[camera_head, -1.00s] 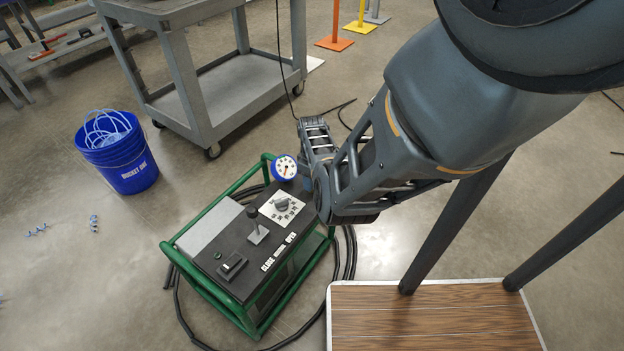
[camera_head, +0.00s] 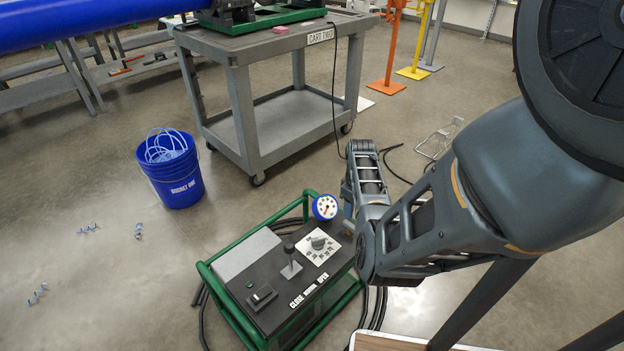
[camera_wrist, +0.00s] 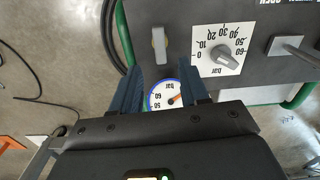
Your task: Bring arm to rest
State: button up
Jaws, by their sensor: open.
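My arm (camera_head: 430,220) reaches in from the right in the head view, bent beside the black-topped control unit (camera_head: 235,290) with its green tube frame. My gripper (camera_wrist: 160,88) shows in the wrist view with its two blue-grey fingers apart and nothing held. A round pressure gauge (camera_wrist: 168,96) shows between the fingers, partly covered by the gripper body; whether they touch is unclear. The gauge also shows in the head view (camera_head: 325,207), close to my arm. The fingers are not clearly visible in the head view.
A grey cart (camera_head: 248,130) stands behind the unit, and a blue bucket (camera_head: 172,185) stands left of it. Black hoses (camera_head: 378,310) lie around the unit. A wood-topped surface (camera_head: 385,343) is at bottom right. Open floor (camera_head: 110,290) lies on the left.

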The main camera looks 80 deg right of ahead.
jog(key=w+a+f+n+t+h+p, duration=0.1)
jog(key=w+a+f+n+h, duration=0.2)
jog(key=a, duration=1)
jog(key=w+a+r+n+t+h+p, duration=0.1)
jog(key=a+r+t, duration=0.15)
jog(key=a, duration=0.45)
jog(key=w+a+r+t+h, duration=0.2)
jog(key=a+r, duration=0.2)
jog(key=a, duration=0.4)
jog(key=s+a+r+t+y, duration=0.2)
jog(key=a+r+t, duration=0.1)
jog(key=a+r, duration=0.4)
jog(key=s+a+r+n+t+y+p, duration=0.1)
jog(key=s+a+r+t+y, duration=0.1)
jog(key=a+r, duration=0.5)
jog(key=s+a+r+n+t+y, duration=0.1)
jog(key=a+r, duration=0.6)
jog(key=r, duration=0.9)
jog(key=s+t+y, duration=0.1)
jog(key=s+t, duration=0.1)
jog(key=t, duration=0.1)
jog(key=shift+r+p, duration=0.25)
jog(key=shift+p, duration=0.15)
